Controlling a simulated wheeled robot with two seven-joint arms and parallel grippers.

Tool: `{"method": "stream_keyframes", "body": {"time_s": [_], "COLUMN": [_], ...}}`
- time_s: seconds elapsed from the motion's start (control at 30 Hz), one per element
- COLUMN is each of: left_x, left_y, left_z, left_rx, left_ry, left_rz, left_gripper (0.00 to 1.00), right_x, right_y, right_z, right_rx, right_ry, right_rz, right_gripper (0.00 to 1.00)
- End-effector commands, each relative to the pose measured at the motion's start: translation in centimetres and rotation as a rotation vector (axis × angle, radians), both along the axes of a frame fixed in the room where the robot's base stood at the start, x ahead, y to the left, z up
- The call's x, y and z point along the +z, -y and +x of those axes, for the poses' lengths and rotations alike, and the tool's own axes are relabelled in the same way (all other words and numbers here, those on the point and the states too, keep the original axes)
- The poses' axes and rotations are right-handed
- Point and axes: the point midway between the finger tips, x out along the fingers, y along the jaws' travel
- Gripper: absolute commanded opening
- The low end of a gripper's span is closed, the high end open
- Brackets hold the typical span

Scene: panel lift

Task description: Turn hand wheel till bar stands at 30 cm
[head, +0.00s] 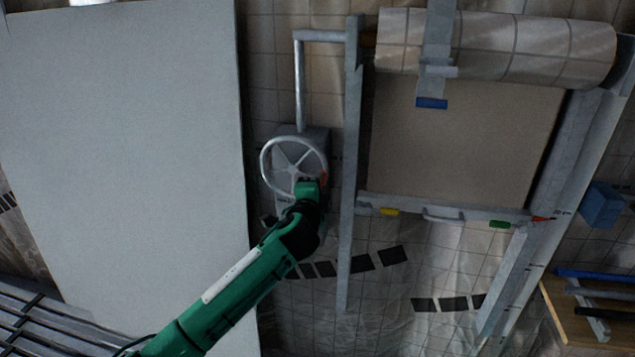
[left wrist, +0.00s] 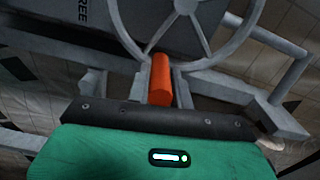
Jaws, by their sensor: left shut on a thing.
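The grey spoked hand wheel (head: 267,148) is mounted on a gearbox left of the frame. Its orange knob (left wrist: 160,78) stands between the fingers of my left gripper (head: 318,181), which is shut on it at the wheel's lower right. The knob is mostly hidden in the head view; the wheel rim also shows in the left wrist view (left wrist: 127,34). The grey bar (head: 470,215) runs along the lower edge of a beige panel, with yellow and green marks. A red pointer (head: 541,218) sits at its right end beside the post. The scale marks are too small to read. My right gripper is not visible.
A large pale board (head: 120,150) stands left of the wheel. A tiled roll (head: 520,48) lies across the frame's top, with a blue-tipped bracket (head: 432,103) hanging before it. A blue box (head: 601,205) and a wooden rack (head: 565,315) are at the right.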

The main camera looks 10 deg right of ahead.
Motion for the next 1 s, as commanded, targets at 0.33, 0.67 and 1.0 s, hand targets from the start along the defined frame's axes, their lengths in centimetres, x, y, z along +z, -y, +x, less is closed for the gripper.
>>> {"method": "stream_keyframes", "body": {"time_s": [0.33,0.67,1.0], "left_x": [-0.55,-0.51,-0.36], "left_y": [-0.01,-0.02,-0.05], "left_z": [-0.03,-0.03,-0.08], "left_rx": [0.0,0.0,0.0], "left_ry": [0.007,0.006,0.009], "left_rz": [0.034,0.033,0.032], "left_gripper": [0.0,0.37,0.43], "right_x": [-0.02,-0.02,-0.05], "right_y": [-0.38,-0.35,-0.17], "right_z": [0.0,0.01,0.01], "right_rx": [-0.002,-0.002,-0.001], "right_ry": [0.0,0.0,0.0], "right_rz": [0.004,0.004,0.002], "right_gripper": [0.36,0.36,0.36]}}
